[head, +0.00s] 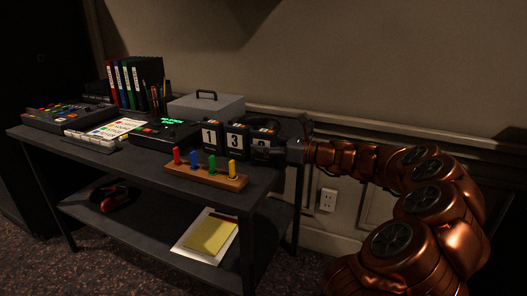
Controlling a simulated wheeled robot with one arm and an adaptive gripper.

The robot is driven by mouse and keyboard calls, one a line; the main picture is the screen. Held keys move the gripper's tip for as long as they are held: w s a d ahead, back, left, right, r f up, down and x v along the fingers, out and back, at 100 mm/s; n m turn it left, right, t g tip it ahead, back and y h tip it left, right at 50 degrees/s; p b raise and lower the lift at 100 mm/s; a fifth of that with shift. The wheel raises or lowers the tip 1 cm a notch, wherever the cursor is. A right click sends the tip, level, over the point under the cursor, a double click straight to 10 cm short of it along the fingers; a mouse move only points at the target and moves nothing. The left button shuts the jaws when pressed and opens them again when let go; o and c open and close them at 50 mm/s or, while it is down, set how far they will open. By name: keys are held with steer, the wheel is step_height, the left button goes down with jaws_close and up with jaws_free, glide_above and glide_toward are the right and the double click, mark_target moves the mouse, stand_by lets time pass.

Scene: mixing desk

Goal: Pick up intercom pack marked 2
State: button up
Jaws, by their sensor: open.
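Two dark intercom packs with white number plates stand upright near the right end of the desk. The left one is marked 1 (209,138) and the one beside it is marked 3 (236,139). To their right is a third dark pack (264,127) with small coloured spots on top. My gripper covers most of its front, so its number cannot be read. No 2 is readable in view. My gripper (262,150) is open, in front of this third pack, and comes in from the right; whether it touches the pack cannot be told.
A wooden block with coloured pegs (207,179) lies along the desk's front edge, close below the packs. A grey cash box (206,106) stands behind them. A console (163,137) with a green display is left. The desk (95,158) has a lower shelf.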

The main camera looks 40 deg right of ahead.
steer(key=shift+c, duration=0.2)
jaws_close()
stand_by(0.3)
steer(key=shift+r, duration=0.15)
